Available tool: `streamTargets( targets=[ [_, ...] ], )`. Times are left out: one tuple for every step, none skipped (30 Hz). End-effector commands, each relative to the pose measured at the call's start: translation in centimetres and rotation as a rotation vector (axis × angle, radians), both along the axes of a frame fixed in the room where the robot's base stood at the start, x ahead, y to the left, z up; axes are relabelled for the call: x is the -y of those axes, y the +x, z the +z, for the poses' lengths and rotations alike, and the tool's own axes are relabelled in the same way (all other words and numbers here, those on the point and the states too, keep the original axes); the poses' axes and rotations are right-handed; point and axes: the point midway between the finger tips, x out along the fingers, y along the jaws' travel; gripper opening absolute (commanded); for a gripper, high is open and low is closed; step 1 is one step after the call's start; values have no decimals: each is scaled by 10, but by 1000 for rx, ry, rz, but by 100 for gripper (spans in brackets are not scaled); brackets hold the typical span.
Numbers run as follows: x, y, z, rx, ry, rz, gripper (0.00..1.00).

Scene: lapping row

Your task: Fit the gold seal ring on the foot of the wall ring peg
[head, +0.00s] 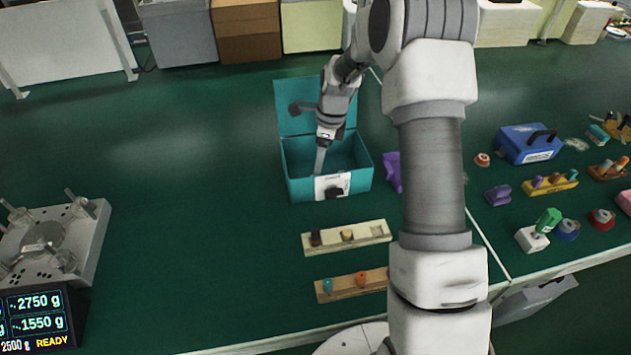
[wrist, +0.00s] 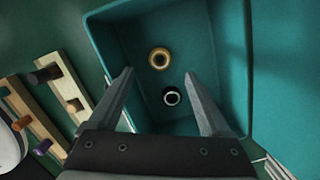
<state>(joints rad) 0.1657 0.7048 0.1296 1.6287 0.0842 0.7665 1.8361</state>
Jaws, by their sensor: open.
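The gold seal ring (wrist: 159,58) lies on the floor of an open teal box (head: 302,190) in the wrist view. A dark ring with a pale rim (wrist: 171,96) lies close to it in the same box. My gripper (wrist: 159,73) is open and empty, its fingers spread to either side of the rings, apart from both. In the head view my gripper (head: 320,168) reaches down into the box, and the rings do not show there. I cannot tell which peg is the wall ring peg.
A cream board (head: 376,233) and a wooden board (head: 340,291) with short pegs lie in front of the box. A metal fixture (head: 75,245) and a scale display (head: 38,318) are at the left. A blue toolbox (head: 525,150) is at the right. The left bench is mostly clear.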

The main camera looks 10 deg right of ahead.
Motion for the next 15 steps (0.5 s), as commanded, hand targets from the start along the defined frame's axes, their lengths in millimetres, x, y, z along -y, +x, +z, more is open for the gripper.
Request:
streamTargets(
  targets=[
    [0,0,-2,0,0,0,82],
    [0,0,-3,0,0,0,82],
    [-1,0,-5,0,0,0,82],
    [-1,0,-7,0,0,0,82],
    [-1,0,-10,-1,0,0,82],
    [-2,1,-14,-1,0,0,82],
    [-2,1,-18,-2,0,0,82],
    [-3,1,-22,-3,0,1,82],
    [-4,1,-29,-3,0,1,82],
    [-5,1,-34,-3,1,1,82],
    [-6,1,-39,-3,1,0,82],
    [-6,2,-46,-3,1,0,82],
    [-7,2,-50,-3,1,0,82],
    [-7,3,-54,-2,1,0,82],
    [-8,3,-57,-1,0,1,82]
  ],
)
